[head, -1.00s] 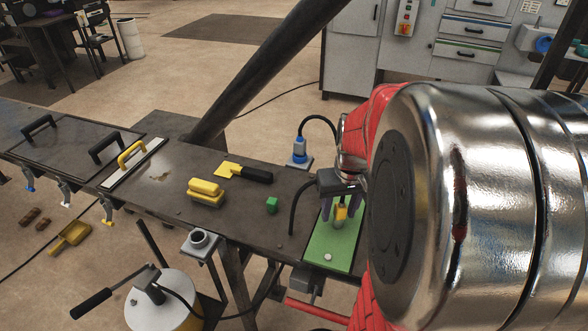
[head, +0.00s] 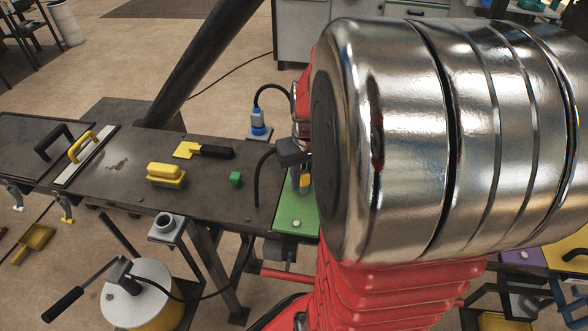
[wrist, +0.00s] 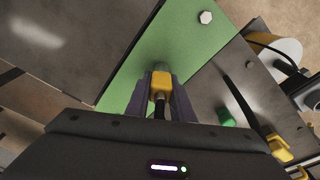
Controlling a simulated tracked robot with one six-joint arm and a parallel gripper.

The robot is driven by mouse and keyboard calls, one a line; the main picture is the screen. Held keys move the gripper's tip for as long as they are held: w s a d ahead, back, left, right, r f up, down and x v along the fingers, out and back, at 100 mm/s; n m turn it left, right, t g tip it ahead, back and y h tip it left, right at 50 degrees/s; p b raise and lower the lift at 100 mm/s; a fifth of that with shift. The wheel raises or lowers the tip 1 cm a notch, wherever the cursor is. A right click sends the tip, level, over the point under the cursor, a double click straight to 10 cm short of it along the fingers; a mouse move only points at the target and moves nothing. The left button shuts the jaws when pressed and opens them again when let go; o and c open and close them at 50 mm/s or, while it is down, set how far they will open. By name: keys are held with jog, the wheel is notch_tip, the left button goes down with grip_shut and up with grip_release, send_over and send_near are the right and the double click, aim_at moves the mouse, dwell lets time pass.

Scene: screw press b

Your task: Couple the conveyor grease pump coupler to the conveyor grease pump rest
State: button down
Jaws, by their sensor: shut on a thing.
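My gripper (wrist: 160,92) has purple fingers and is shut on a small yellow coupler with a black stem or hose behind it (wrist: 160,83). In the head view the yellow part (head: 305,180) shows between the fingers, over the green plate (head: 290,212). Whether it touches the plate cannot be told. A black hose (head: 257,185) arches beside my gripper. The grease pump (head: 140,290) is a yellow drum with a pale lid and black-handled lever. A grey cup on a bracket (head: 166,224) at the table's front edge looks like the rest; it is empty and apart from my gripper.
A blue connector (head: 258,122) stands on a grey base behind. My arm hides the table's right part. Open table lies left of the cube.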

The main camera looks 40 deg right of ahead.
aim_at(303, 169)
jog(key=c, duration=2.1)
grip_release()
grip_shut()
jog(key=shift+r, duration=1.6)
jog(key=shift+r, duration=0.6)
